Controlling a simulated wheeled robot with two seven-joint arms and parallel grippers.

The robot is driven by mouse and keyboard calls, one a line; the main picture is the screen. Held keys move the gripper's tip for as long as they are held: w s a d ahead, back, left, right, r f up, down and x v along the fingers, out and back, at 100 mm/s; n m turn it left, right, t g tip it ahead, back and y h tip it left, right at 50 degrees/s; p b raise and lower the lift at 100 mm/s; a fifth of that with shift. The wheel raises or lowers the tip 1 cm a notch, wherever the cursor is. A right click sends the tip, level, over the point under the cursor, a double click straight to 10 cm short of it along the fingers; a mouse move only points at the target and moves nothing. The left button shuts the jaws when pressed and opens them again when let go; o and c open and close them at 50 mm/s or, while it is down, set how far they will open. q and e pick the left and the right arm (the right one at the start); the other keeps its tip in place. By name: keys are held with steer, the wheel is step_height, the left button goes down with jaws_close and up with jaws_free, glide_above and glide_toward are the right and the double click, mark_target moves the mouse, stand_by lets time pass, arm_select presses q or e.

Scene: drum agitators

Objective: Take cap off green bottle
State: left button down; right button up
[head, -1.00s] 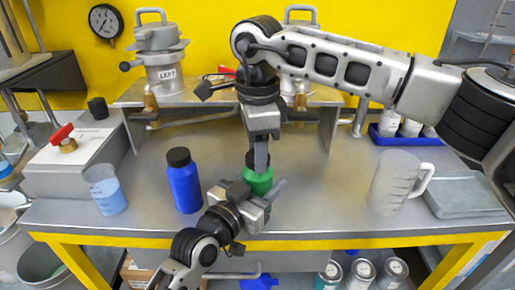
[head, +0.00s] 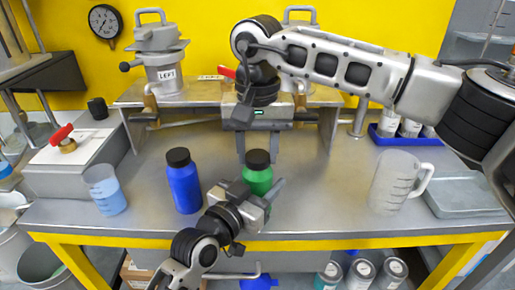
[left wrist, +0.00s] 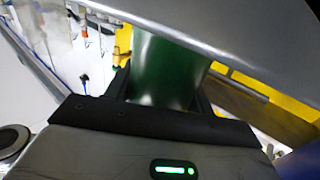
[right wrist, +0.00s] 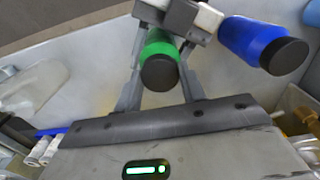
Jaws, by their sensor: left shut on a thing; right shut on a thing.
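The green bottle (head: 258,184) stands upright on the steel table, with its black cap (head: 257,159) on top. My left gripper (head: 262,196) is shut on the bottle's body from the front; the green body fills the space between its fingers in the left wrist view (left wrist: 168,70). My right gripper (head: 257,150) points down from above and is shut on the cap. The right wrist view shows the black cap (right wrist: 160,72) between its two fingers. The cap appears seated on the bottle, with no gap visible.
A blue bottle (head: 185,187) with a black cap stands just left of the green one. A beaker with blue liquid (head: 106,192) is at the left, and a clear pitcher (head: 393,183) at the right. A metal stand (head: 325,125) is behind. The table between green bottle and pitcher is clear.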

mark_target(258, 155)
steer(key=shift+r, duration=0.2)
steer(key=shift+r, duration=0.9)
steer(key=shift+r, duration=0.1)
steer(key=shift+r, duration=1.95)
arm_select(q)
steer(key=shift+c, duration=2.3)
jaws_free()
